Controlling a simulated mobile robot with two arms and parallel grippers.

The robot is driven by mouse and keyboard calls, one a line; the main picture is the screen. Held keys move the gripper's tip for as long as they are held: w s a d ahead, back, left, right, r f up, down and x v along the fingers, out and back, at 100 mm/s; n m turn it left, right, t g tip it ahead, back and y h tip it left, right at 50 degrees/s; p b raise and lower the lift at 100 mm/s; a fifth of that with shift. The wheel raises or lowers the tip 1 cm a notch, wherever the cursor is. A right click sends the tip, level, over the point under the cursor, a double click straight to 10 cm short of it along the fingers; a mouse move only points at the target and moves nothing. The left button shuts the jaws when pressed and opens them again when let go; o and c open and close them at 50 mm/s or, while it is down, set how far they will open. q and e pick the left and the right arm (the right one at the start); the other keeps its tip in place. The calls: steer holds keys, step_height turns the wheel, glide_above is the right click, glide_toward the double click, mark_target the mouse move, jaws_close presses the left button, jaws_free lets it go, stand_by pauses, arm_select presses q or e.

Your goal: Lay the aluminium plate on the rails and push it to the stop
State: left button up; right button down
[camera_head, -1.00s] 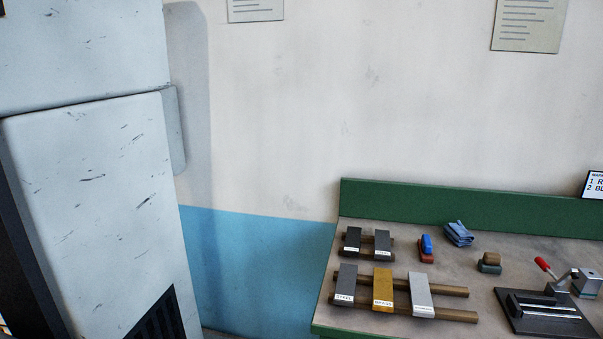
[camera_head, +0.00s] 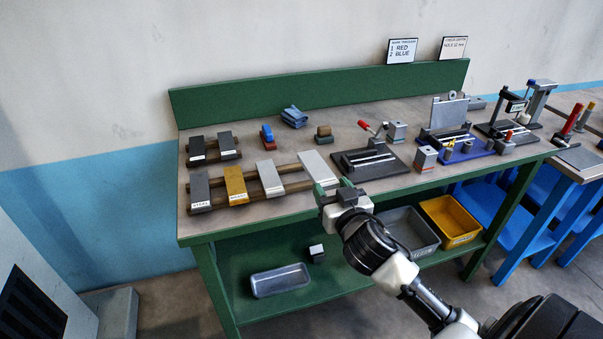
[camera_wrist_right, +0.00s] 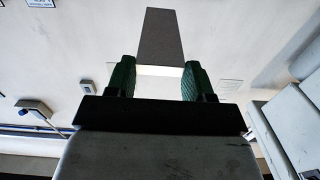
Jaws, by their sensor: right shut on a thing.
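My right gripper (camera_head: 332,187) is beyond the bench's front edge, its fingers pointing at the rack. It is shut on a pale silvery plate (camera_head: 317,166) with a white label too small to read. In the right wrist view the plate (camera_wrist_right: 163,35) sticks out from between the two green fingers (camera_wrist_right: 160,80). In the head view the plate overlaps the right end of the wooden rack bars; I cannot tell whether it touches them. A black fixture (camera_head: 346,160) with two pale rails (camera_head: 372,160) and a red-handled lever lies right of it. My left gripper is out of view.
A steel plate (camera_head: 200,189), a brass plate (camera_head: 235,184) and a silvery plate (camera_head: 270,178) lie on the rack. Two dark plates lie behind. A blue cloth (camera_head: 294,116), a grey block (camera_head: 397,132) and a blue-based fixture (camera_head: 482,147) are also on the bench.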

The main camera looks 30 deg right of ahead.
steer(key=shift+w+d+r+h, duration=0.25)
steer(key=shift+d+r+h, duration=0.05)
steer(key=shift+d+r, duration=0.2)
steer(key=shift+f, duration=0.1)
glide_above(312, 198)
step_height(312, 198, down, 7)
steer(key=shift+r, duration=0.1)
steer(key=shift+f+b, duration=0.65)
steer(key=shift+f, duration=1.25)
steer(key=shift+c, duration=2.1)
jaws_free()
steer(key=shift+f, duration=0.2)
